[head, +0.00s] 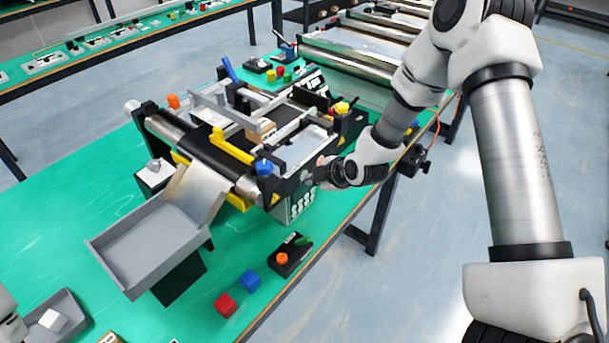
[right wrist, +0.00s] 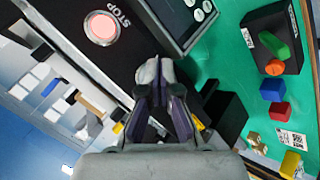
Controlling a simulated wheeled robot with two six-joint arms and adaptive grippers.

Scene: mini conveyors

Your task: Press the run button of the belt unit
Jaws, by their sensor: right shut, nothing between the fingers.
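The belt unit (head: 205,150) stands on the green table, with rollers and a dark belt. My right gripper (head: 312,178) is shut and empty, with its tips close to the unit's black side panel. I cannot tell whether they touch it. In the right wrist view the shut fingers (right wrist: 160,85) point along the black panel (right wrist: 60,18). That panel carries a pinkish-red round button (right wrist: 101,28) with the word STOP beside it. I cannot make out a run button; the gripper may hide it.
A grey panel with round white fittings (head: 303,203) sits below the side panel. A black box (head: 291,256) with an orange knob and green handle stands near the table edge, beside a blue cube (head: 249,281) and a red cube (head: 225,305). A grey chute tray (head: 150,246) lies left.

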